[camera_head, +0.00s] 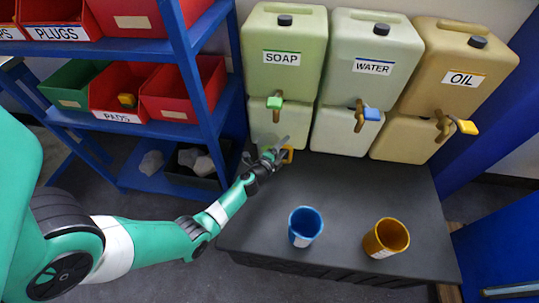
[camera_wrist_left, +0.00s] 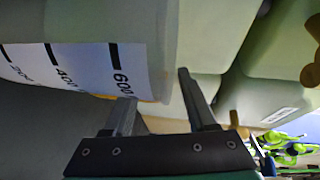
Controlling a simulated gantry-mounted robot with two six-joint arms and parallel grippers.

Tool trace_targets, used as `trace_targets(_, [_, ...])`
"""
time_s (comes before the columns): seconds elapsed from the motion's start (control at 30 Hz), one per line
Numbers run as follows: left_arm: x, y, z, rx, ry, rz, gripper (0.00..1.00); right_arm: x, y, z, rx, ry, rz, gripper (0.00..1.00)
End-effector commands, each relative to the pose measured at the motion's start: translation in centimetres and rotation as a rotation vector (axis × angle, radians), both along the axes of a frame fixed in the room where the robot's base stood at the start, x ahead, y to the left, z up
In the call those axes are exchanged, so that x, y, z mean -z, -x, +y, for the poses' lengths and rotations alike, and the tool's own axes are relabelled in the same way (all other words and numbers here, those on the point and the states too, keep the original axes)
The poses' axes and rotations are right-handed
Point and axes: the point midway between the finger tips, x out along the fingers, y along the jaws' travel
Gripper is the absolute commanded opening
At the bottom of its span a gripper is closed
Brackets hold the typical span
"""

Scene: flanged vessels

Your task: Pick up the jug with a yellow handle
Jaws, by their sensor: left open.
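The yellow handle (camera_head: 288,154) of what looks like a jug shows beside my left gripper (camera_head: 272,153), below the soap tap; the gripper hides most of the rest there. In the left wrist view, a pale surface with a white scale marked 400 and 600 (camera_wrist_left: 95,65), apparently the jug's side, fills the upper left, very close. My left gripper's two fingers (camera_wrist_left: 160,108) are apart, with the left fingertip at the lower edge of that surface. I cannot tell whether they touch it. The handle is not clearly visible in the wrist view. My right gripper is not in view.
A blue cup (camera_head: 305,226) and an orange-yellow cup (camera_head: 386,239) stand on the dark bench (camera_head: 345,190). Soap (camera_head: 284,50), water (camera_head: 371,58) and oil (camera_head: 456,65) containers with taps stand behind. A blue shelf (camera_head: 160,130) with red bins is at left.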

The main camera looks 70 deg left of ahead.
Motion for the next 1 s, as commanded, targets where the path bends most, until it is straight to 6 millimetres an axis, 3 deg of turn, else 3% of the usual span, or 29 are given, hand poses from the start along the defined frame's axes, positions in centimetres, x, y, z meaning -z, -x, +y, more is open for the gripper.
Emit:
trace_targets(0.07, [-0.06, 0.01, -0.02, 0.0, 0.0, 0.0, 0.55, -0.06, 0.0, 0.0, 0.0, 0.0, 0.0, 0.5])
trace_targets(0.37, [-0.04, 0.03, -0.03, 0.0, 0.0, 0.0, 0.01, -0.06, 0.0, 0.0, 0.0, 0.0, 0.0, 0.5])
trace_targets(1.0, [-1.02, -0.03, 0.0, 0.001, -0.003, -0.001, 0.0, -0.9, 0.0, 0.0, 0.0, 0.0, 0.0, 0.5])
